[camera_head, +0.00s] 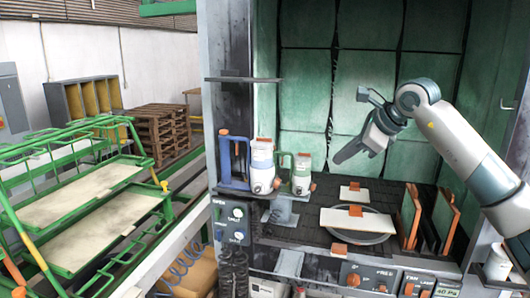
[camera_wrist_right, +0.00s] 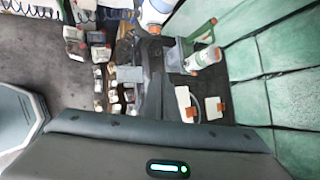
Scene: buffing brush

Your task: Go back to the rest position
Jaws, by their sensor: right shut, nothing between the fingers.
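My right gripper (camera_head: 342,156) hangs in the air inside the spray booth, above the work surface and apart from everything on it. Its arm comes in from the right and the gripper points down to the left. It is shut with nothing in it. Below it, a white board (camera_head: 350,222) with orange blocks lies on a grey round plate (camera_head: 384,237). In the right wrist view, my own dark housing with a green light fills the bottom, and a white bottle-like container (camera_wrist_right: 203,59) shows beyond. My left gripper is not in view.
A blue-handled container (camera_head: 262,165) and a green-handled one (camera_head: 302,174) stand at the booth's left front. Upright orange-edged panels (camera_head: 446,217) stand at the right. Green racks (camera_head: 80,205) and wooden pallets (camera_head: 160,132) are outside, left. Air above the board is free.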

